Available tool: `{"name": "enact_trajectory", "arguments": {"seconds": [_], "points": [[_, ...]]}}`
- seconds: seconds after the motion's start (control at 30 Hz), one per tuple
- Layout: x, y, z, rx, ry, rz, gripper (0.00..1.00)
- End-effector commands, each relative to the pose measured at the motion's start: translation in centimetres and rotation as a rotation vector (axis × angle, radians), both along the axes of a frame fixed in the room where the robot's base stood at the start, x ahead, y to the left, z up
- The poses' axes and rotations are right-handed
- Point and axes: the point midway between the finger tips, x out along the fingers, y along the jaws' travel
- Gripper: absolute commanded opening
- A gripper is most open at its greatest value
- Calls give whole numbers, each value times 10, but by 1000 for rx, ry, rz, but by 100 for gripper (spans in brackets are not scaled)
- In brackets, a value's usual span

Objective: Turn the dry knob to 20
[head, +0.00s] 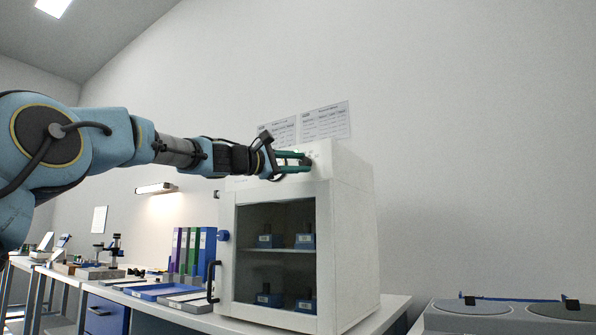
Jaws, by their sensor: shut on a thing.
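A white dry cabinet (352,245) with a dark glass door stands on the bench at the centre. My gripper (303,161) reaches in from the left to the top front panel of the cabinet. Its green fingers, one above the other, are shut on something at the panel. The dry knob is hidden between the fingers, so its scale and pointer cannot be read. Several blue blocks (306,241) sit on the shelves behind the glass.
A blue round knob (223,235) and a dark handle (212,283) are at the cabinet's left edge. Grey equipment (495,313) stands at the lower right. Papers (325,122) hang on the wall behind.

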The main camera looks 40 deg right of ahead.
Motion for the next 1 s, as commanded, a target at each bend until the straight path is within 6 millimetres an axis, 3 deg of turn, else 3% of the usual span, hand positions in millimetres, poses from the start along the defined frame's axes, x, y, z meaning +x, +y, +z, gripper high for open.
{"name": "enact_trajectory", "arguments": {"seconds": [0.7,0.73,1.0], "points": [[1,0,-2,-17,77,1,0],[1,0,-2,-17,77,1,40],[0,0,-1,-19,75,1,69]]}}
